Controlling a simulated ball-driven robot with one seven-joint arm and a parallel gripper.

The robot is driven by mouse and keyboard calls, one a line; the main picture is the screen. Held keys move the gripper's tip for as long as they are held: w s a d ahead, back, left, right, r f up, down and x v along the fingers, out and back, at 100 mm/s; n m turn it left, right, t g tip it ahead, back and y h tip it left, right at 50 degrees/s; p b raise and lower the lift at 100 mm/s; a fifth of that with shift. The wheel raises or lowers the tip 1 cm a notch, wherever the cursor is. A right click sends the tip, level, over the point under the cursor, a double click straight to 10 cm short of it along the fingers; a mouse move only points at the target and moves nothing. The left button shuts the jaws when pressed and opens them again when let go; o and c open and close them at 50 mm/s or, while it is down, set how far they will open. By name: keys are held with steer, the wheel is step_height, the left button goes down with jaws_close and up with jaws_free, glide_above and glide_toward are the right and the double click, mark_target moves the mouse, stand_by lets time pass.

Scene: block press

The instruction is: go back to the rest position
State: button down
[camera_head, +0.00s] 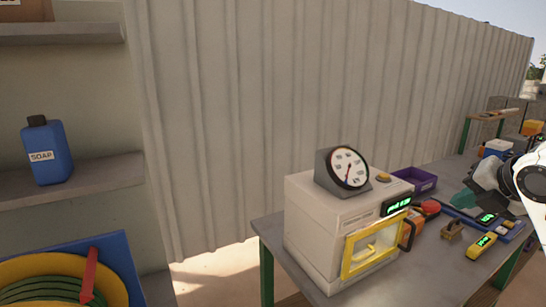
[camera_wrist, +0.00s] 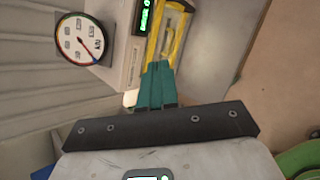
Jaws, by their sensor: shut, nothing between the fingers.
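My gripper (camera_wrist: 155,85) is in the wrist view, its teal fingers together with nothing between them. In the head view my arm reaches in from the right edge, and teal fingers (camera_head: 464,198) show over the table, right of the white press machine (camera_head: 312,226). The machine has a round dial gauge (camera_head: 348,168) on top, a green display and a yellow-framed door (camera_head: 370,246) that looks shut. In the wrist view the gauge (camera_wrist: 82,40) and the yellow door frame (camera_wrist: 166,35) lie beyond the fingertips. I cannot tell the exact gap between the fingers and the machine.
The grey table (camera_head: 390,290) also holds a purple bin (camera_head: 415,181), a yellow device (camera_head: 481,246) and other small tools at the right. A shelf with a blue soap bottle (camera_head: 46,150) stands at the left. A corrugated wall (camera_head: 300,80) is behind.

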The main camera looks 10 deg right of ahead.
steer(key=s+a+f+m+g+y, duration=0.1)
steer(key=s+a+f+m, duration=0.3)
steer(key=f, duration=0.5)
steer(key=s+a+f+m+g+y, duration=0.1)
steer(key=a+f+m, duration=0.55)
steer(key=f, duration=0.25)
steer(key=s+a+f+m+g+y, duration=0.1)
steer(key=s+a+f+m, duration=0.25)
steer(key=a+f, duration=0.4)
steer(key=s+f+m+g+h, duration=0.1)
steer(key=s+f+m, duration=0.3)
steer(key=s, duration=0.4)
steer(key=s+f+m+g+h, duration=0.1)
steer(key=s+f+m+g, duration=0.1)
steer(key=s+f+m, duration=0.2)
steer(key=s+d+f+m+g, duration=0.1)
steer(key=s+f+m, duration=0.3)
steer(key=s+f, duration=0.4)
steer(key=s+g, duration=0.1)
steer(key=s, duration=0.4)
steer(key=shift+h, duration=0.4)
steer(key=shift+f, duration=0.1)
